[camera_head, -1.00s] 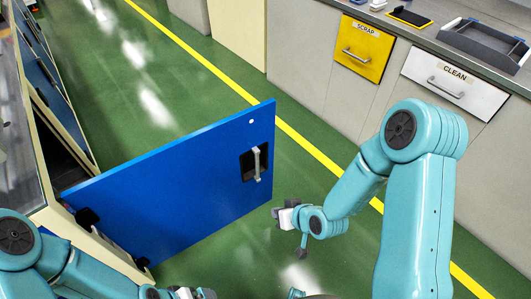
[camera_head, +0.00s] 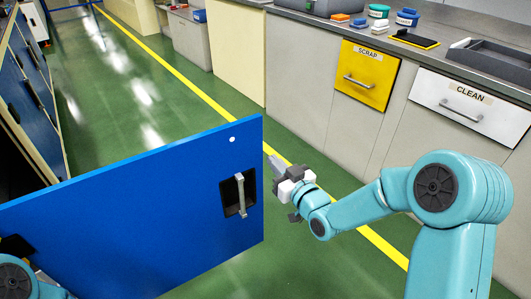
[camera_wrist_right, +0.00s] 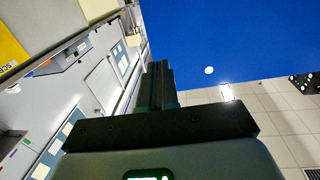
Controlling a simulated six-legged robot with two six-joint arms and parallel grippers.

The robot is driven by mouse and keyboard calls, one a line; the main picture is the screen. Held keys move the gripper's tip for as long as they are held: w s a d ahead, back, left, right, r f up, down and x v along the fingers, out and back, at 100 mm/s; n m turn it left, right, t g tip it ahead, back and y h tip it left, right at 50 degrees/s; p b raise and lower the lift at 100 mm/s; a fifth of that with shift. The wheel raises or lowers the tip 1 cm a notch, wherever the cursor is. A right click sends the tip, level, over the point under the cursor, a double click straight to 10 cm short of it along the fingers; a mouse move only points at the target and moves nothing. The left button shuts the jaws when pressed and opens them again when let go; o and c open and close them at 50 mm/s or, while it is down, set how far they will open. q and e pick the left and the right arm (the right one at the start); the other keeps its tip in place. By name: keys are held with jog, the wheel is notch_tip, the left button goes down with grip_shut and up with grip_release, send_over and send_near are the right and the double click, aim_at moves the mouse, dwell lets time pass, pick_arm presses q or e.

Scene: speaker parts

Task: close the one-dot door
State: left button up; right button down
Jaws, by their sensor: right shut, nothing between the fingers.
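The blue door (camera_head: 140,215) with one white dot stands open, jutting out into the aisle from the left. It has a grey bar handle (camera_head: 240,195) in a dark recess near its free right edge. My right gripper (camera_head: 273,165) is shut and empty, just right of that free edge near its upper part; I cannot tell whether it touches. In the right wrist view the shut fingers (camera_wrist_right: 157,85) point up beside the blue door face (camera_wrist_right: 220,40) and its white dot. Of my left arm only a link shows at the bottom left; its gripper is out of view.
A row of blue-doored cabinets (camera_head: 30,95) runs along the left. On the right, a counter holds a yellow SCRAP drawer (camera_head: 368,75) and a white CLEAN drawer (camera_head: 465,100), both shut. The green floor (camera_head: 110,110) with its yellow line is clear beyond the door.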

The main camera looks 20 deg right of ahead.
aim_at(258, 145)
jog(key=x, duration=0.5)
jog(key=shift+w+a+b, duration=0.1)
jog(key=shift+b, duration=0.2)
jog(key=shift+w, duration=0.3)
jog(key=shift+w, duration=0.1)
